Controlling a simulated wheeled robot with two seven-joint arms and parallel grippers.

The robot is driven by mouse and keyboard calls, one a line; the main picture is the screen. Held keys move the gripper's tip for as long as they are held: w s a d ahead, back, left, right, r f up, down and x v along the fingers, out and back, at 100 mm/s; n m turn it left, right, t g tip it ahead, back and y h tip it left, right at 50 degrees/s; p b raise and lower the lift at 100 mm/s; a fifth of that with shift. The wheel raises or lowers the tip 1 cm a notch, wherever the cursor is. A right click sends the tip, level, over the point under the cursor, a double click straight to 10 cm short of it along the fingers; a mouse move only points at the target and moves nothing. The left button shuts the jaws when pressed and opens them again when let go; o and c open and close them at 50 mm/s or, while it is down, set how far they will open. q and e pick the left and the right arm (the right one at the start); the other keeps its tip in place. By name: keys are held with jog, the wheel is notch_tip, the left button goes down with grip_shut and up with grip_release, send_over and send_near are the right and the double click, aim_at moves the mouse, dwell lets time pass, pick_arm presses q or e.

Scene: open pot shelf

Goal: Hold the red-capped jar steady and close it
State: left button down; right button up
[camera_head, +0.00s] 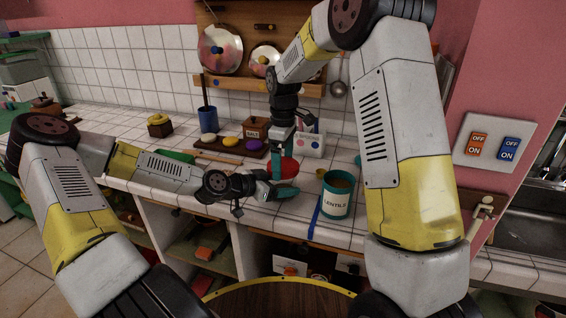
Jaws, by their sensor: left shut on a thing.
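The red cap (288,168) shows on the counter's right half, directly below my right gripper (283,148). The jar body beneath the cap is mostly hidden by my grippers. My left gripper (284,189) reaches in low from the left and is shut on the jar just below the cap. My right gripper points down from above, its teal fingers at the cap. Its finger gap is too small to make out, and I cannot tell whether the cap sits flush on the jar.
A teal LENTILS canister (336,205) stands close on the right, with a blue strip (315,216) beside it. A salt box (256,128), a dark tray (241,148) with coloured lids and a blue pot (208,119) stand behind. The counter's left stretch is mostly clear.

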jog(key=shift+o, duration=0.6)
jog(key=shift+r, duration=2.25)
notch_tip(320, 180, up, 4)
jog(key=n, duration=0.4)
jog(key=shift+f+n, duration=0.25)
jog(key=shift+n, duration=0.15)
jog(key=shift+f, duration=4.05)
